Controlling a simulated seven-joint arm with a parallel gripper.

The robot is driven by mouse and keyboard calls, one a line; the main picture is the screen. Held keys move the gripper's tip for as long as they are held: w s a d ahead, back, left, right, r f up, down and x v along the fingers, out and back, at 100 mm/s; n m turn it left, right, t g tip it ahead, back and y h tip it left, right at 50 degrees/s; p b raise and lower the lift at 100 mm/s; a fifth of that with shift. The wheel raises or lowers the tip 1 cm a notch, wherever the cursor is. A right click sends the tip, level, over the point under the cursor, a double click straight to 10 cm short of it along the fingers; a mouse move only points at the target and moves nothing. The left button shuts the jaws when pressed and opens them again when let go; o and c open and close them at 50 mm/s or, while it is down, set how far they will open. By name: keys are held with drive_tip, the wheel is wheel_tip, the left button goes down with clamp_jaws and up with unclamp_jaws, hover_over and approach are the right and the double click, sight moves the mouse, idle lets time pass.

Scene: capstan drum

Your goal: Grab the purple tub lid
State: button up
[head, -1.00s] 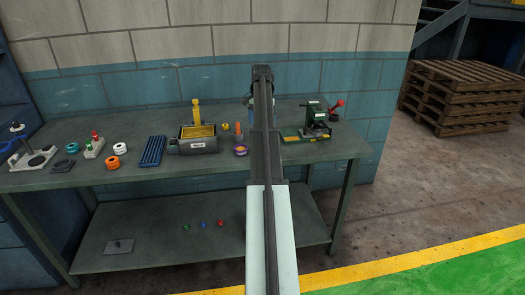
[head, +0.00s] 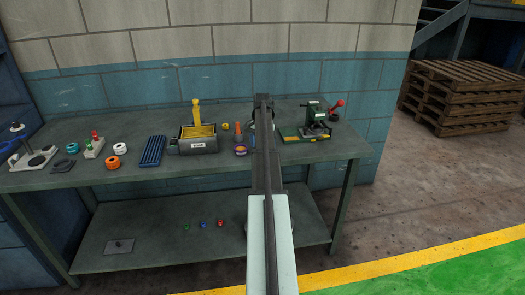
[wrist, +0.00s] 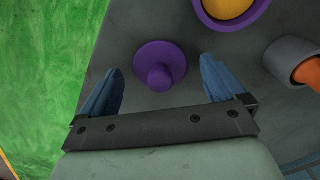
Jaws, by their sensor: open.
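The purple tub lid (wrist: 158,66) is a round disc with a knob, lying on the bench in the wrist view. My gripper (wrist: 162,73) is open, with one blue finger on each side of the lid's near part. Nothing is held between the fingers; I cannot tell how high they are above the bench. The purple tub (wrist: 207,14), with yellow-orange contents, stands just beyond the right finger. It also shows in the head view (head: 240,151), left of my arm. In the head view my arm hides the lid and most of the gripper.
A grey holder with an orange item (wrist: 305,68) stands at the right in the wrist view. In the head view, a grey box with yellow inside (head: 197,147) and a blue ribbed tray (head: 152,151) are left of the tub. A green machine (head: 315,121) stands right of my arm.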

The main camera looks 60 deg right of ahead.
drive_tip(key=shift+f, duration=0.1)
drive_tip(key=shift+c, duration=0.5)
drive_tip(key=c, duration=1)
